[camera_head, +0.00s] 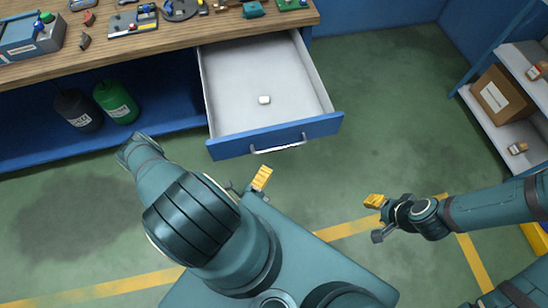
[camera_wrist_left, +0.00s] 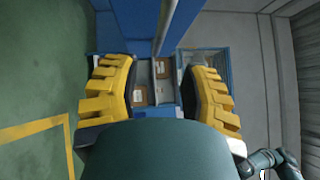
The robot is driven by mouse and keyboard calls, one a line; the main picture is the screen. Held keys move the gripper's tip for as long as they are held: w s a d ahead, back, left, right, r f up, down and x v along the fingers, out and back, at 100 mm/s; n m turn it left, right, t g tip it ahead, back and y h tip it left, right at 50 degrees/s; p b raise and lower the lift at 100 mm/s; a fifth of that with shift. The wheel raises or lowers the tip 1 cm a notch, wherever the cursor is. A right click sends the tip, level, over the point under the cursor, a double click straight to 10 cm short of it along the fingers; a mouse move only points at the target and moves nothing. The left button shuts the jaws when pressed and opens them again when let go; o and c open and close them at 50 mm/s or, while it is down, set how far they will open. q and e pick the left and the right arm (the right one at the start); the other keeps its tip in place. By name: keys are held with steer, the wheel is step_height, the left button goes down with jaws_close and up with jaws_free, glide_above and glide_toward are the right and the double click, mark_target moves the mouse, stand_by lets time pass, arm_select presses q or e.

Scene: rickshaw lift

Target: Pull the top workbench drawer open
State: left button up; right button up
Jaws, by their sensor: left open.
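The top drawer (camera_head: 270,75) of the workbench stands pulled out, and its grey inside shows in the head view. Its blue front (camera_head: 225,148) carries a metal bar handle (camera_head: 280,146). In the left wrist view the handle (camera_wrist_left: 166,25) is a grey bar at the top, beyond the fingertips. My left gripper (camera_head: 250,182) is just in front of the drawer front, below the handle's left end in the picture.
A small white object (camera_head: 264,99) lies in the drawer. Tools lie on the wooden worktop (camera_head: 180,38). A black container (camera_head: 78,110) and a green container (camera_head: 116,101) stand below. A shelf with boxes (camera_head: 502,95) is at right. Green floor right of the drawer is clear.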

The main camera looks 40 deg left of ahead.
arm_select(q)
steer(key=shift+s+d+f, duration=0.1)
steer(key=shift+s+f, duration=0.05)
steer(key=shift+s, duration=1.15)
